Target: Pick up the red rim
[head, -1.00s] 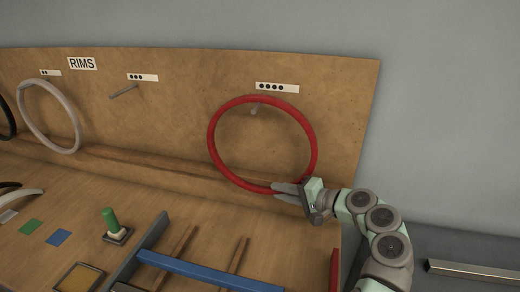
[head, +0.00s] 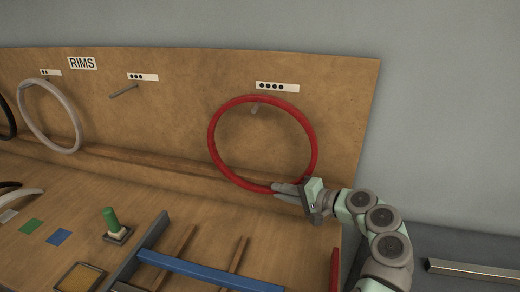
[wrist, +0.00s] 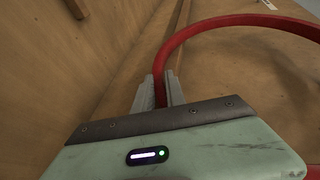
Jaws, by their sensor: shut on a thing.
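The red rim (head: 211,139) hangs on a peg (head: 255,109) below a label with several dots, on the wooden back board. My gripper (head: 281,188) is at the rim's lower right edge, shut on it. In the wrist view, the red rim (wrist: 205,27) passes between the two fingers of my gripper (wrist: 160,88), which lie close on either side of it. The far part of the rim runs out of the wrist view at the right.
A white rim (head: 49,117) hangs to the left, and an empty peg (head: 123,91) sits between. Below are a blue bar (head: 205,270), a green peg-shaped part (head: 110,219) and coloured squares on the wooden bench. Grey wall lies to the right.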

